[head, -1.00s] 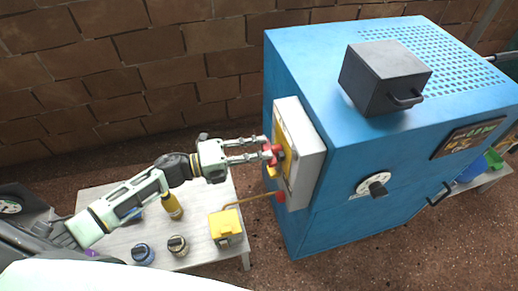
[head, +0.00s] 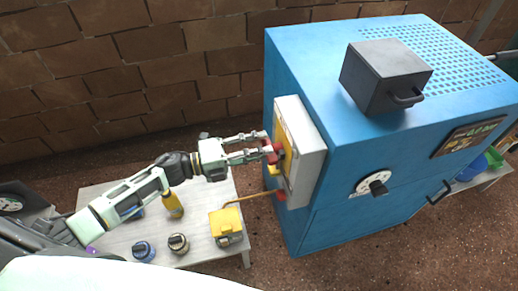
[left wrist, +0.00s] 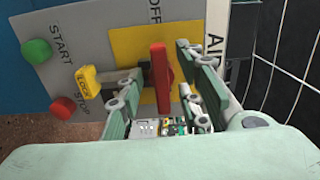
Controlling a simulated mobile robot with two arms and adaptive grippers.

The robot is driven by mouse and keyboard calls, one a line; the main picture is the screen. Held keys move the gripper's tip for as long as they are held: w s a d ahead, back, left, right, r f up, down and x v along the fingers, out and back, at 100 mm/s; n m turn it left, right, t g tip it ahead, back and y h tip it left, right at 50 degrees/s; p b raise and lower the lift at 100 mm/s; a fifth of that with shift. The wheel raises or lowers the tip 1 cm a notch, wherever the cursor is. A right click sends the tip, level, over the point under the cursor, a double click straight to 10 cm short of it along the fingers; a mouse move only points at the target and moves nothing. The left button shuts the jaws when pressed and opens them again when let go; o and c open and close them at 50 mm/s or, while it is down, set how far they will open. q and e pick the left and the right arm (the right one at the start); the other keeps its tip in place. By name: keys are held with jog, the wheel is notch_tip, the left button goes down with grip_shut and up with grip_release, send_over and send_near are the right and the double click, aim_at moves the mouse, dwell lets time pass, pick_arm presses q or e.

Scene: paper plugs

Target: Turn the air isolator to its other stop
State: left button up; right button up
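The air isolator's red handle (head: 273,152) sits on a yellow plate on the side of the grey box (head: 309,150), fixed to the blue cabinet. In the left wrist view the red handle (left wrist: 161,80) stands upright in the picture, its top end near the "OFF" lettering (left wrist: 155,12). My left gripper (head: 267,146) is at the handle, one finger on each side. In the left wrist view the left gripper (left wrist: 160,72) shows gaps between fingers and handle, so it looks open around it. A yellow "LOCK" tab (left wrist: 88,82) is left of the handle. My right gripper is out of view.
A green START button (left wrist: 37,51) and a red STOP button (left wrist: 63,110) are left of the handle on the same panel. Below the arm, a table (head: 110,190) holds a yellow bottle (head: 172,205), two round knobs and a yellow box (head: 225,222). The blue cabinet (head: 340,190) fills the right.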

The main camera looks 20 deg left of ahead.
pick_arm(q)
jog(key=v, duration=1.2)
dwell(0.3)
